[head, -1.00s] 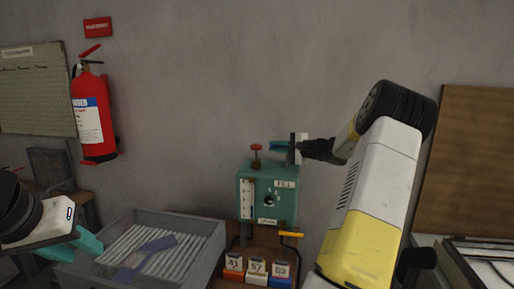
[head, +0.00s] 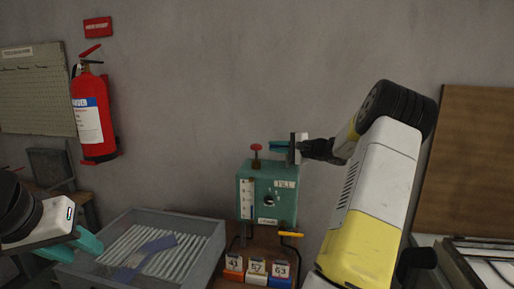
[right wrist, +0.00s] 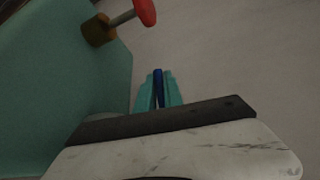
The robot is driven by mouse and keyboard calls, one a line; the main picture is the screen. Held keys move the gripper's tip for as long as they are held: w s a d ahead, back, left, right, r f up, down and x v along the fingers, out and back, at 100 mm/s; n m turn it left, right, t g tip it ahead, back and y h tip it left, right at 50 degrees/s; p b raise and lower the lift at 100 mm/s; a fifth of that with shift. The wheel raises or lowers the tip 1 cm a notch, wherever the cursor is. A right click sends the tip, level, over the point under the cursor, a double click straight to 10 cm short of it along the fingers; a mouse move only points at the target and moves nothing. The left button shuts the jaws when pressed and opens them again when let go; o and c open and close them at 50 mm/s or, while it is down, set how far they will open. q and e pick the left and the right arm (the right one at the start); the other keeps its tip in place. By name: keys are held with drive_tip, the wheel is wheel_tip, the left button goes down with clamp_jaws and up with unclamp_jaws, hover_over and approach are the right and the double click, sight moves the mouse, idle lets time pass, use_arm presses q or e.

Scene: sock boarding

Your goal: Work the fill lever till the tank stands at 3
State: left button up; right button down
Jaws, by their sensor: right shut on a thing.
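The teal tank box (head: 284,201), labelled FILL, stands against the wall. A white gauge strip (head: 247,199) runs down its front; its level is too small to read. My right gripper (head: 274,147) is above the box, beside the red knob (head: 257,147) on top. The red knob (right wrist: 145,12) also shows there. My left gripper (head: 88,243) is at lower left; its finger gap is unclear.
A grey tray (head: 211,240) with a ribbed bottom and a blue-purple piece (head: 148,254) stands left of the box. Number cards (head: 257,268) stand in front below it, near a yellow handle (head: 291,235). A fire extinguisher (head: 91,118) hangs on the wall.

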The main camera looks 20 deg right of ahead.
idle(0.5)
drive_tip(key=shift+s+n+g+y, duration=0.3)
drive_tip(key=shift+n+g+y, duration=0.3)
drive_tip(key=shift+n+y, duration=0.15)
drive_tip(key=shift+s+n+g+y, duration=0.35)
drive_tip(key=shift+n+g+y, duration=0.3)
drive_tip(key=shift+y, duration=0.2)
drive_tip(key=shift+s+n+g+y, duration=0.3)
drive_tip(key=shift+n+g+y, duration=0.25)
drive_tip(key=shift+n+y, duration=0.2)
drive_tip(key=c, duration=1.7)
unclamp_jaws()
drive_tip(key=shift+c, duration=0.2)
drive_tip(key=v, duration=0.7)
drive_tip(key=shift+s+d, duration=0.25)
